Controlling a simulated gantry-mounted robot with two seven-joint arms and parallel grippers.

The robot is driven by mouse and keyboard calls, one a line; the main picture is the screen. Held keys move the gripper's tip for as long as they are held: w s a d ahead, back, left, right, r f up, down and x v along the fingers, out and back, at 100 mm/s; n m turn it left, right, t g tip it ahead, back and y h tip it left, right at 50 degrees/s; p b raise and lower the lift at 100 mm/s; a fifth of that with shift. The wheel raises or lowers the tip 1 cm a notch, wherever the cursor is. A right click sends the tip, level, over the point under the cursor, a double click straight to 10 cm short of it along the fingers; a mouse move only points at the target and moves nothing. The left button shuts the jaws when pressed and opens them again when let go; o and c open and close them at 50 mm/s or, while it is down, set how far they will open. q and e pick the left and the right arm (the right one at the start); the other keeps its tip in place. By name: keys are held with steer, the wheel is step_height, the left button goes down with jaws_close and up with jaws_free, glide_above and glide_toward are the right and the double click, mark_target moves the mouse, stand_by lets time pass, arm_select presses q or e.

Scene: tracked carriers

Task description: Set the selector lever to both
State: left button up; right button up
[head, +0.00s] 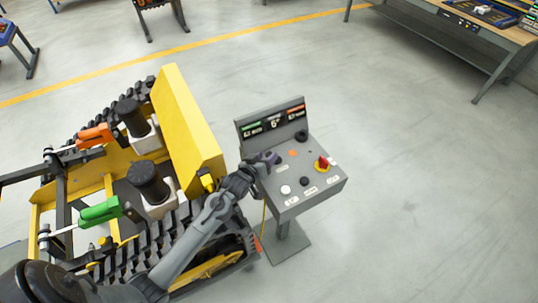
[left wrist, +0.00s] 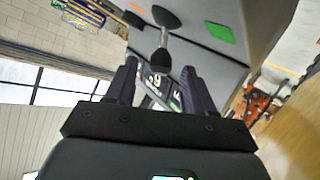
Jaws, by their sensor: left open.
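The grey control console (head: 318,184) stands right of the yellow tracked carrier. My left gripper (head: 270,158) is at the console's left edge, over the panel. In the left wrist view the gripper (left wrist: 160,72) is open, with its dark fingers reaching toward the panel. The selector lever (left wrist: 162,42) has a grey stem and a black knob, and its knob appears between the fingertips; contact cannot be told. A green mark (left wrist: 220,33) and an orange mark (left wrist: 137,8) lie on either side of the lever. The gripper hides the lever in the head view. My right gripper is not seen.
The panel also carries a red knob on yellow (head: 323,164), a white button (head: 286,190) and a black button (head: 304,181). An upright display (head: 271,122) rises at its back. The yellow carrier (head: 190,120) stands close on the left.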

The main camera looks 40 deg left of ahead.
mark_target(267, 156)
arm_select(q)
steer(key=shift+x, duration=1.5)
steer(key=shift+c, duration=0.3)
jaws_close()
